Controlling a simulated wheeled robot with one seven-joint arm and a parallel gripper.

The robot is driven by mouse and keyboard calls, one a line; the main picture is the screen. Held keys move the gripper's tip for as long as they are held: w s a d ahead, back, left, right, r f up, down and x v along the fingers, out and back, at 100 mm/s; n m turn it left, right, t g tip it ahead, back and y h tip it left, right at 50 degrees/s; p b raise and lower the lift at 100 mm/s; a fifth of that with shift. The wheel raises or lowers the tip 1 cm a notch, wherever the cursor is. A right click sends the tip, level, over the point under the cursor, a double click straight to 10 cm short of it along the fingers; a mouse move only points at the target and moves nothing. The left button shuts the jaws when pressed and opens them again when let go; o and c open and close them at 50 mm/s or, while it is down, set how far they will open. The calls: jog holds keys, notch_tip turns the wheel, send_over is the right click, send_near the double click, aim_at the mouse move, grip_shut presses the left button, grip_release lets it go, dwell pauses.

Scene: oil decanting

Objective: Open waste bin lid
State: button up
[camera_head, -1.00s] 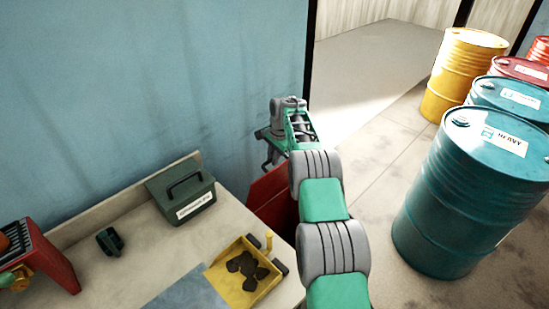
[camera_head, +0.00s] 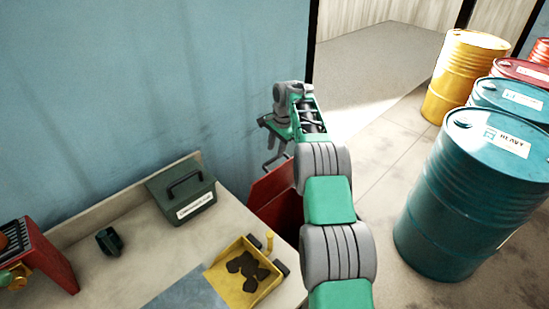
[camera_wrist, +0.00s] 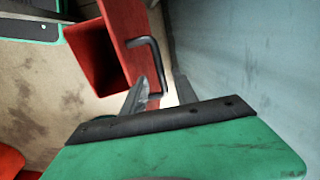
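The red waste bin (camera_head: 288,219) stands at the right end of the worktable, partly hidden by my arm. Its red lid (camera_head: 271,183) is raised and tilted, and the dark red opening (camera_wrist: 92,52) shows in the wrist view. The lid's black handle (camera_wrist: 150,48) sticks out from the lid's face; in the head view the handle (camera_head: 277,162) shows just below my gripper (camera_head: 272,130). In the wrist view my gripper (camera_wrist: 160,88) has its two grey fingers apart, with the handle's lower end appearing between them. I cannot tell whether they touch it.
The table (camera_head: 130,263) holds a dark green box (camera_head: 182,193), a small dark green item (camera_head: 109,241), a yellow tray (camera_head: 240,287) with dark lumps, and a red stand (camera_head: 45,262). A blue wall (camera_head: 150,80) is close behind. Several drums, including a teal one (camera_head: 470,205), stand right.

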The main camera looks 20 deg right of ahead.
jog(key=shift+s+r, duration=0.2)
jog(key=shift+r, duration=0.85)
jog(key=shift+c, duration=0.2)
